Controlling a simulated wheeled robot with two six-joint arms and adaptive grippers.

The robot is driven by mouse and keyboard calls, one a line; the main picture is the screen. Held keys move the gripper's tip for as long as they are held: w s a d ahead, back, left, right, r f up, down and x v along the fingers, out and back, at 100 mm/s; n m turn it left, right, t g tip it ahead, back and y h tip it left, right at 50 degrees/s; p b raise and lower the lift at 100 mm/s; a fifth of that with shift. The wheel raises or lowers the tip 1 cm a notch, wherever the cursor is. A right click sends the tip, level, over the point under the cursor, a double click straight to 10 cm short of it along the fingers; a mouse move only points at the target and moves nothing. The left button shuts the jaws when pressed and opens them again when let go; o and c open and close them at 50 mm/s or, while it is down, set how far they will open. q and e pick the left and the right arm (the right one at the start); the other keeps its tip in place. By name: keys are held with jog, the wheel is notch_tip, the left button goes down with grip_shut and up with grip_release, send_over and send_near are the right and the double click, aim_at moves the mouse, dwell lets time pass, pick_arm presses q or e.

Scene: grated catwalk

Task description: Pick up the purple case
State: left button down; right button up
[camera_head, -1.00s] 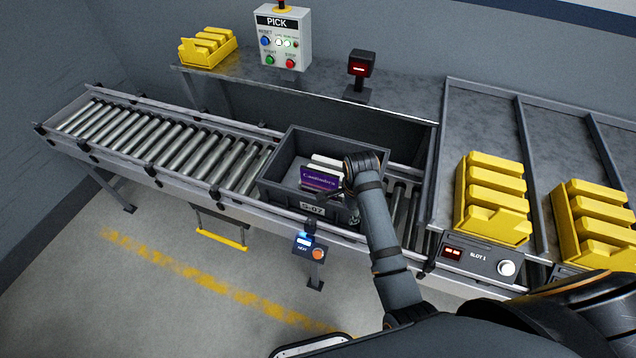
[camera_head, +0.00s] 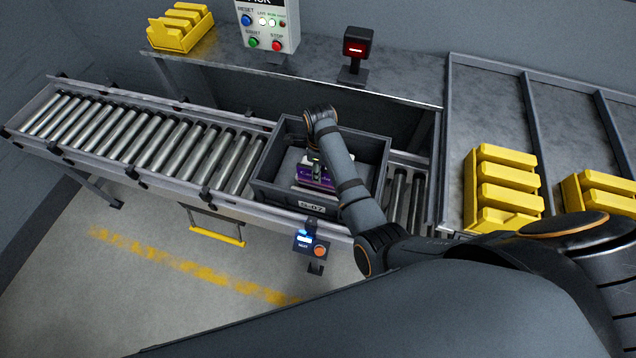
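The purple case (camera_head: 304,176) is inside the dark grey tote (camera_head: 267,181), near the tote's middle. My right arm comes in from the lower right and reaches over the tote. Its gripper (camera_head: 315,168) points down at the case and overlaps it in the view, covering part of its face. The fingers are small and partly hidden by the wrist, so I cannot tell whether they are open or shut on the case. My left gripper is not in view.
The tote sits on a roller conveyor (camera_head: 150,145) with side rails. A small post with a lit button box (camera_head: 310,243) stands in front. A dark scanner (camera_head: 356,50) and a control box (camera_head: 265,25) are behind. Yellow bins (camera_head: 500,190) stand on the right-hand rack.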

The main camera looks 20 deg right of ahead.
aim_at(318, 185)
jog(key=f, duration=0.1)
jog(key=f+p, duration=0.1)
jog(key=f, duration=0.3)
jog(key=shift+s+a+f, duration=0.15)
jog(key=shift+s+a, duration=0.05)
jog(key=shift+a, duration=0.05)
jog(key=c, duration=0.7)
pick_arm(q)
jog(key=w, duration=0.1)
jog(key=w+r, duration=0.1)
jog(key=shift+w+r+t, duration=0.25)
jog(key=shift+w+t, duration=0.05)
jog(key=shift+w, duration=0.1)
pick_arm(e)
grip_shut()
